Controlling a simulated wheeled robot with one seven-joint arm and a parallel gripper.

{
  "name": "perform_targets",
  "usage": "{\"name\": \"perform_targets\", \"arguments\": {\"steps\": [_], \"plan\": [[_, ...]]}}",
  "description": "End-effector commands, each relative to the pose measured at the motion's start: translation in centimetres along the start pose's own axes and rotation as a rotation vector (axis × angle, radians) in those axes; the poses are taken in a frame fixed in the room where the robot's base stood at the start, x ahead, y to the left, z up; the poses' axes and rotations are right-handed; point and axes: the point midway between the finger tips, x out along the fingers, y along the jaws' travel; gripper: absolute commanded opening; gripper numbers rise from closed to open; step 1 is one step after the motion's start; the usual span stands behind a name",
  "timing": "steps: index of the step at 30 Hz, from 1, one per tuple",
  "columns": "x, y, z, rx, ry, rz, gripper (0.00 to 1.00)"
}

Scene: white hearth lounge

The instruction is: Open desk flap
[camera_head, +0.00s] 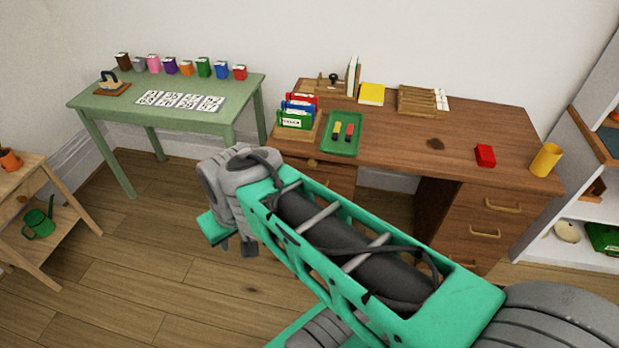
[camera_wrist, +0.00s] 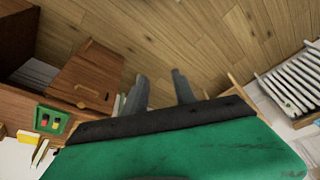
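The brown wooden desk (camera_head: 390,138) stands against the back wall. Its left front, with a small brass knob (camera_head: 312,163), is partly hidden behind my arm. In the wrist view a brown wooden front panel (camera_wrist: 92,72) with a handle (camera_wrist: 86,90) shows at left, apart from my fingers. It looks closed, but I cannot tell for sure which panel is the flap. My gripper (camera_wrist: 159,76) has its two grey fingers spread with nothing between them. In the head view my gripper (camera_head: 237,246) hangs over the floor, left of the desk's left front.
On the desk are a green tray (camera_head: 329,146), a file holder, books, a red block (camera_head: 485,155) and a yellow cup (camera_head: 545,160). A green table (camera_head: 110,104) with cards and small boxes stands left. A wooden stand is far left, white shelves right. The floor between is clear.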

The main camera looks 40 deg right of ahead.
Motion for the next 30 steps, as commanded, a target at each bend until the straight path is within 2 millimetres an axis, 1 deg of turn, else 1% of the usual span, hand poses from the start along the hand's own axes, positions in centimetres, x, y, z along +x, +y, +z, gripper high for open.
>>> {"name": "perform_targets", "arguments": {"steps": [1,2,3,5,6,8,9,11,12,14,15,17,18,19,21,23,25,26,30], "plan": [[3.1,0.2,-0.8,0.015,0.024,-0.014,0.33],[4.9,0.3,-2.0,0.027,0.055,-0.030,0.33],[7.9,0.5,-3.8,0.054,0.105,-0.061,0.33],[13.2,1.3,-7.2,0.116,0.206,-0.124,0.33],[17.0,2.2,-9.7,0.175,0.288,-0.177,0.33],[22.3,4.4,-13.3,0.289,0.426,-0.267,0.33],[25.4,6.4,-15.2,0.378,0.525,-0.329,0.33],[29.6,10.4,-17.2,0.533,0.679,-0.418,0.33],[32.1,13.7,-17.9,0.649,0.788,-0.473,0.33],[35.4,19.4,-17.5,0.833,0.957,-0.545,0.33],[37.1,23.3,-16.4,0.957,1.069,-0.585,0.33],[39.2,29.0,-13.7,1.130,1.226,-0.626,0.33],[40.0,32.0,-11.8,1.225,1.315,-0.644,0.33],[40.4,33.8,-10.4,1.284,1.371,-0.653,0.33],[40.9,36.8,-7.9,1.382,1.467,-0.664,0.33],[41.0,38.2,-6.6,1.429,1.515,-0.669,0.33],[40.8,39.0,-6.3,1.453,1.540,-0.671,0.33],[40.7,39.2,-6.5,1.455,1.543,-0.671,0.33],[40.6,40.2,-8.7,1.450,1.542,-0.672,0.33]]}}
